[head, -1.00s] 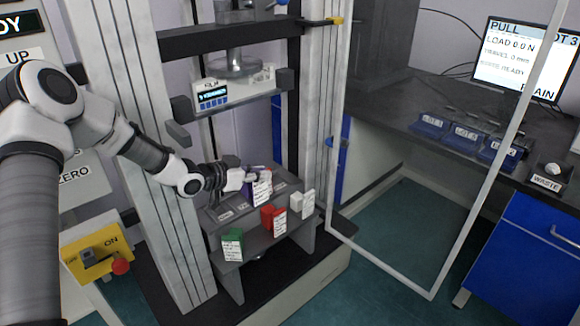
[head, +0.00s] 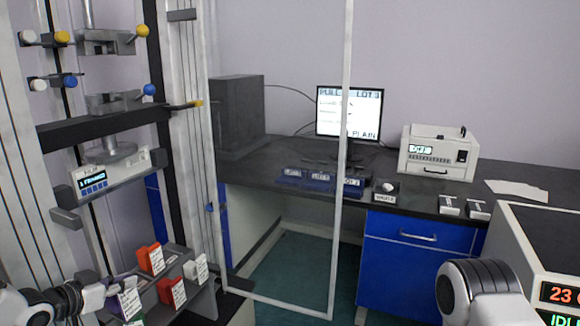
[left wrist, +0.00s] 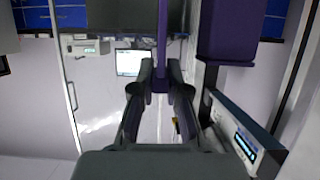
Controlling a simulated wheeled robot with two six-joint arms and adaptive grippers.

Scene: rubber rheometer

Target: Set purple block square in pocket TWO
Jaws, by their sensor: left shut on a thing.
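The stepped grey rack (head: 207,302) holds an orange block (head: 150,259), a red block (head: 168,290) and a white block (head: 191,269). I cannot read which pocket is TWO. My right gripper is out of view.
The testing frame's uprights (head: 190,130) and crosshead (head: 100,130) stand at the left. A clear door with a pale frame (head: 341,200) stands open beside them. The dark bench (head: 265,160) carries blue trays (head: 322,182), a waste box (head: 386,192) and a monitor (head: 349,112).

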